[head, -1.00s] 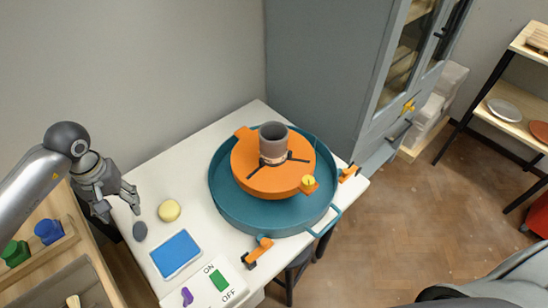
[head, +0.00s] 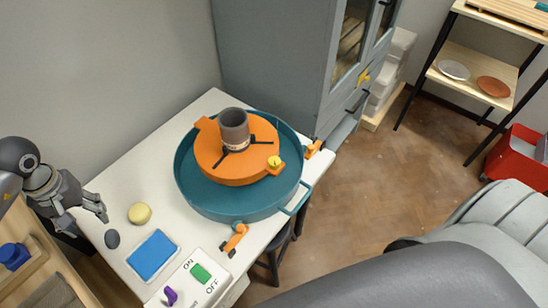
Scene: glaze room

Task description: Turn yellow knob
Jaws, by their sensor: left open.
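A small yellow knob (head: 363,77) with lobes sits on the front of the tall grey cabinet (head: 275,60), beside its dark door handle. Another small round yellow piece (head: 275,161) sits on the rim of the orange wheel disc (head: 232,165); I cannot tell whether it turns. My left gripper (head: 92,213) is open and empty over the left edge of the white table, far from both yellow pieces. My right gripper is out of view.
Open wooden floor (head: 385,175) lies right of the table.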

